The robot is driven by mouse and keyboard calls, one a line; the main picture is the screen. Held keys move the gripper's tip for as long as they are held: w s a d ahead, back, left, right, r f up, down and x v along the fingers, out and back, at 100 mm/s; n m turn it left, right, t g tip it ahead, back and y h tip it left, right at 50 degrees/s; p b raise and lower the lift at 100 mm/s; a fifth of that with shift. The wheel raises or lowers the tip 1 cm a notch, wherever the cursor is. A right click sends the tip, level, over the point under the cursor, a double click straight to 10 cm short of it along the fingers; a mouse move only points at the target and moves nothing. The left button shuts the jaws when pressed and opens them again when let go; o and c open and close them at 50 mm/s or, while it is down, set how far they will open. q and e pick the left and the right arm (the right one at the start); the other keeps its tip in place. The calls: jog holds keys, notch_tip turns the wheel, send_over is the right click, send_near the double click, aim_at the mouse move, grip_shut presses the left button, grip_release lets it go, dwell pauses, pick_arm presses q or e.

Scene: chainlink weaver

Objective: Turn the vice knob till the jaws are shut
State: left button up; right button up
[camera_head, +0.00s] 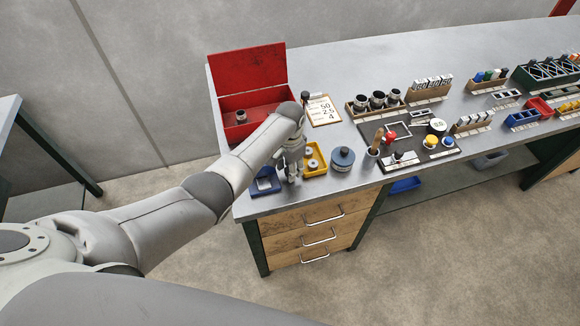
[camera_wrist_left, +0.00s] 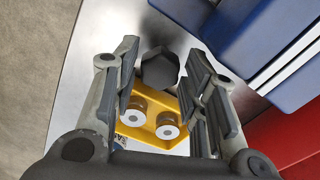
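My left arm reaches over the near left end of the workbench. Its gripper (camera_head: 290,172) hangs beside the yellow tray (camera_head: 314,160). In the left wrist view the fingers (camera_wrist_left: 165,88) stand wide apart. A dark grey faceted piece (camera_wrist_left: 160,68) shows between them, beside the yellow tray (camera_wrist_left: 150,138) with its two round metal parts; I see no finger closed on it. A vice with jaws and knob is not clearly recognisable. A small dark fixture with pale parts (camera_head: 403,158) sits on the dark mat (camera_head: 376,147), too small to tell. My right gripper is out of view.
A blue tray (camera_head: 267,184) and an open red box (camera_head: 233,104) lie left of the yellow tray. Racks of parts fill the bench farther right.

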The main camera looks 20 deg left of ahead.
pick_arm(q)
jog(key=shift+o, duration=0.6)
jog(key=shift+r, duration=0.1)
notch_tip(320, 180, up, 12)
dwell(0.6)
